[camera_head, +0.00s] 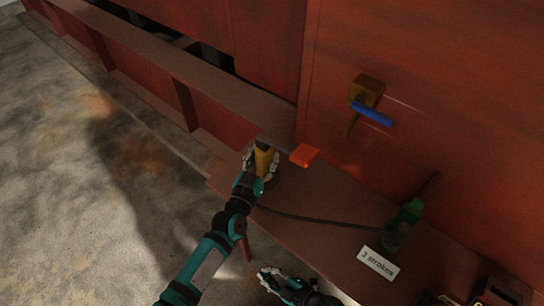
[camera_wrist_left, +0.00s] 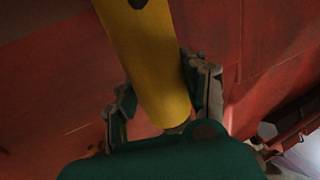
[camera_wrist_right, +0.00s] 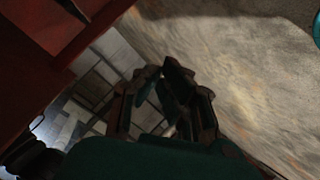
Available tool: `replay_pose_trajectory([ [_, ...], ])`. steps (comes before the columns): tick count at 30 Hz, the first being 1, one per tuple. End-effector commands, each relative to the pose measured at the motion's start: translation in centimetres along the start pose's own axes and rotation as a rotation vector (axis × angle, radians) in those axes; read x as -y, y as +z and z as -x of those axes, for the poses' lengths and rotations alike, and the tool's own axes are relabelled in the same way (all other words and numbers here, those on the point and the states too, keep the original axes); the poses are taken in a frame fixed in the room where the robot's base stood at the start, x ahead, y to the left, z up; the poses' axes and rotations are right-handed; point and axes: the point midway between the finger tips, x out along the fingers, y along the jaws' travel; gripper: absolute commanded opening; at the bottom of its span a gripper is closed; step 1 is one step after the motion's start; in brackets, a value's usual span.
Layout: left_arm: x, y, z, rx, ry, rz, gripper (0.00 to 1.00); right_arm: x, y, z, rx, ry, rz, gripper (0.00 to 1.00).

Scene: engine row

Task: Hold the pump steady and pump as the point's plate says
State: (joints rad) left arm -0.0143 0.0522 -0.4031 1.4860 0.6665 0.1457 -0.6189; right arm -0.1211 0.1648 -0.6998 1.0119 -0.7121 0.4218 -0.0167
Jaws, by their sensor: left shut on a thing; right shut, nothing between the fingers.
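The pump has a yellow body (camera_head: 263,160), which is a large yellow cylinder (camera_wrist_left: 150,60) in the left wrist view. My left gripper (camera_head: 260,166) is shut around the yellow body, with one finger on each side. An orange paddle-shaped handle (camera_head: 304,155) sticks out just right of the pump; its join to the pump is unclear. The white plate (camera_head: 378,263) reads "3 strokes". It stands on the ledge in front of a green fitting (camera_head: 403,225). My right gripper (camera_head: 268,279) is shut and empty, low and in front of the ledge, apart from the pump.
A dark hose (camera_head: 318,220) runs along the brown ledge (camera_head: 300,196) from near the pump toward the green fitting. A brass valve with a blue lever (camera_head: 372,113) is on the red wall. Dark boxes (camera_head: 495,292) sit at lower right. Concrete floor (camera_head: 70,190) lies open at left.

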Motion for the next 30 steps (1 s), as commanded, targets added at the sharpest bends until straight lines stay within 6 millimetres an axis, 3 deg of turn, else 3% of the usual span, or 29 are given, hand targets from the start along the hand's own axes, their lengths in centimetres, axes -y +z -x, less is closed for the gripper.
replay_pose_trajectory([
  [3, 0.0, 0.1, 0.0, 0.001, 0.0, 0.0, 0.0, 0.3, -5.9, -0.9, -0.191, -0.06, 0.166, 0.0],
  [8, 0.0, 0.1, 0.0, 0.001, 0.0, 0.0, 0.0, 2.5, -13.6, -0.4, -0.461, -0.163, 0.38, 0.0],
  [11, 0.0, 0.1, 0.0, 0.001, 0.0, 0.0, 0.0, 4.1, -18.1, 1.0, -0.646, -0.239, 0.486, 0.0],
  [15, 0.0, 0.1, 0.0, 0.002, 0.0, 0.0, 0.0, 5.0, -23.9, 4.4, -0.932, -0.377, 0.525, 0.0],
  [21, 0.0, 0.1, 0.0, 0.001, 0.0, 0.0, 0.0, 1.5, -30.0, 11.2, -1.298, -0.66, 0.326, 0.0],
  [24, 0.0, 0.1, 0.0, 0.001, 0.0, 0.0, 0.0, -1.0, -31.6, 14.5, -1.43, -0.816, 0.223, 0.0],
  [30, 0.0, 0.1, 0.0, 0.002, 0.0, 0.0, 0.0, -5.4, -33.0, 19.4, -1.593, -1.08, 0.086, 0.0],
])
